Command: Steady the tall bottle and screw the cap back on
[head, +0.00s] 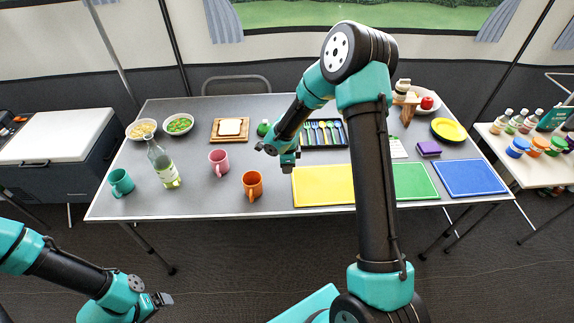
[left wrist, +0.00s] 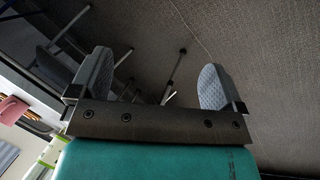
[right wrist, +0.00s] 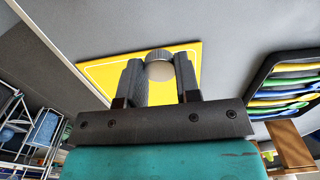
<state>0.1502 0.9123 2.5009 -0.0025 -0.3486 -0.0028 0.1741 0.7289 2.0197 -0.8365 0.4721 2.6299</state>
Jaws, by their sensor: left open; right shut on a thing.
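The tall bottle (head: 165,170), pale green glass with a light label, stands upright on the left part of the table between the teal mug and the pink mug. Its mouth is too small to make out clearly. My right gripper (head: 289,166) is above the table near the yellow board, well to the right of the bottle. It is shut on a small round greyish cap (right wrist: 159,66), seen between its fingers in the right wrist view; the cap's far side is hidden. My left gripper (head: 165,299) is open and empty, low in front of the table, over the floor (left wrist: 240,60).
A teal mug (head: 121,182), pink mug (head: 219,162) and orange mug (head: 252,185) stand near the bottle. Bowls (head: 179,124) and a bread board (head: 230,130) lie behind. Yellow (head: 324,187), green and blue boards line the front right. Grey tabletop between mugs is clear.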

